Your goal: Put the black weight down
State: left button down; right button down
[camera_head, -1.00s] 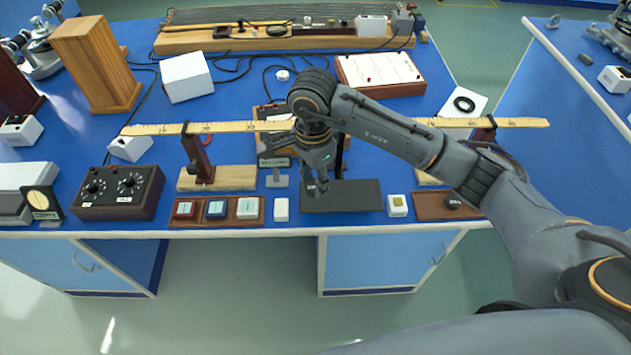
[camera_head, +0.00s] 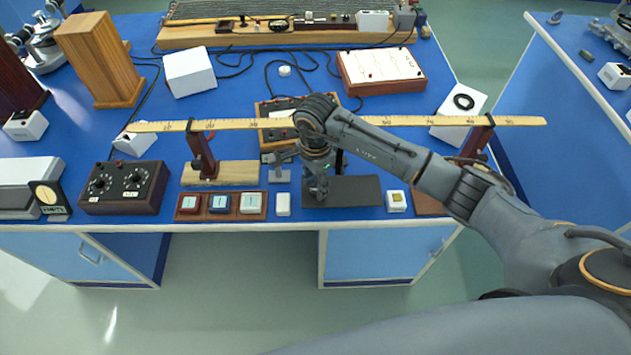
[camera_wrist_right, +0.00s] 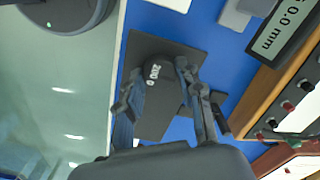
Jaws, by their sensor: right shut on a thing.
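The black weight (camera_wrist_right: 165,88), with a pale "200" marking, is between the fingers of my right gripper (camera_wrist_right: 160,102) in the right wrist view. The fingers are shut on it from both sides. The weight is over the dark grey mat (camera_wrist_right: 146,52); I cannot tell for sure whether it touches the mat. In the head view my right gripper (camera_head: 318,192) points down at the left part of the mat (camera_head: 357,190), near the bench's front edge. The weight is not clearly told apart from the fingers there. My left gripper is not in view.
A wooden metre beam (camera_head: 400,121) runs across behind the gripper on uprights. The mat's right half is clear.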

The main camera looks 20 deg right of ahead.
aim_at(315, 187)
jog(key=c, duration=0.9)
grip_release()
jog(key=shift+o, duration=0.2)
jog(key=shift+r+p, duration=0.25)
jog(key=shift+p, duration=0.15)
jog(key=shift+w+r+b, duration=0.1)
jog(key=shift+r+b, duration=0.2)
jog(key=shift+b, duration=0.05)
notch_tip(315, 187, up, 11)
jog(key=b, duration=0.3)
